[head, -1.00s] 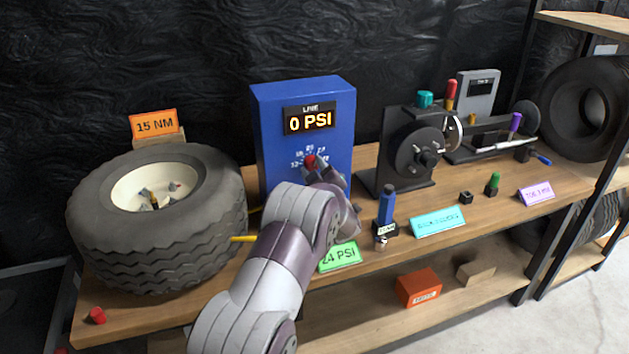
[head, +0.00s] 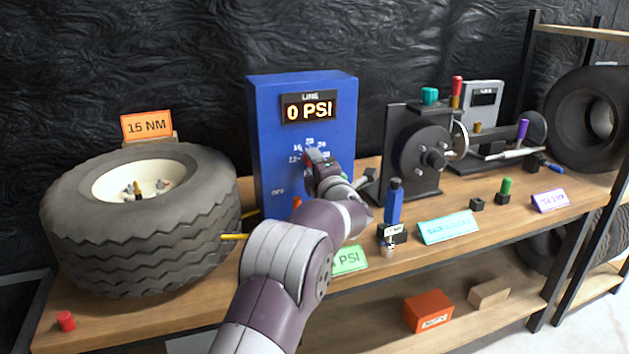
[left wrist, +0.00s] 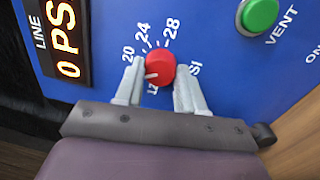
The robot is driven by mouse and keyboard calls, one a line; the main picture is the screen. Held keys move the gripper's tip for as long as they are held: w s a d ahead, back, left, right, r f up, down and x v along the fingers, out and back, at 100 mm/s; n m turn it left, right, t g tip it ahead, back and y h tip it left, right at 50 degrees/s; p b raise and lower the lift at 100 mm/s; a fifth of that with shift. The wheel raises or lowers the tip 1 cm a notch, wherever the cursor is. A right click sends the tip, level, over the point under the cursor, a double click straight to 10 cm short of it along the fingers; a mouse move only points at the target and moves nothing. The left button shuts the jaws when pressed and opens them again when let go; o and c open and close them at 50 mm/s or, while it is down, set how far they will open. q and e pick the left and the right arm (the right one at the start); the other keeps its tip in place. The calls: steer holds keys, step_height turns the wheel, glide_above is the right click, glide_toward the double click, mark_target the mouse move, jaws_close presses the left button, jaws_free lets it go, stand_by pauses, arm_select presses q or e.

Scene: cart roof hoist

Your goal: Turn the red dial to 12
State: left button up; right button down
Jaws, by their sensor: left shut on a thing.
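The red dial (left wrist: 161,67) is on the front of the blue box (head: 262,140). In the left wrist view it sits between the two fingers of my left gripper (left wrist: 160,84), which is shut on it. A pale mark on the dial points toward the lower left in that view. 20, 24 and 28 are readable around it; the left finger hides part of the scale. In the head view my left gripper (head: 318,166) covers most of the dial. The display (head: 309,108) reads 0 PSI. My right gripper is not in view.
A green VENT button (left wrist: 260,14) is near the dial. A blue-handled tool (head: 394,203), a cyan label (head: 447,227) and a black wheel device (head: 420,150) are to the right.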

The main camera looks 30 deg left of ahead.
arm_select(q)
steer(key=shift+w+d+f+n+g+y+b, duration=0.15)
steer(key=shift+n+g+b, duration=0.1)
steer(key=shift+n+b, duration=1.6)
steer(key=shift+s+a+f+n+g+y+b, duration=0.1)
steer(key=shift+n+g+b, duration=0.1)
steer(key=shift+n+b, duration=1.6)
steer(key=shift+w+d+f+n+g+y+b, duration=0.2)
steer(key=shift+n+b, duration=0.95)
steer(key=shift+n, duration=1.3)
steer(key=shift+s+a+r+n, duration=0.1)
steer(key=shift+a+r+n, duration=0.05)
steer(key=shift+r+n, duration=0.15)
steer(key=o, duration=1)
steer(key=shift+o, duration=0.2)
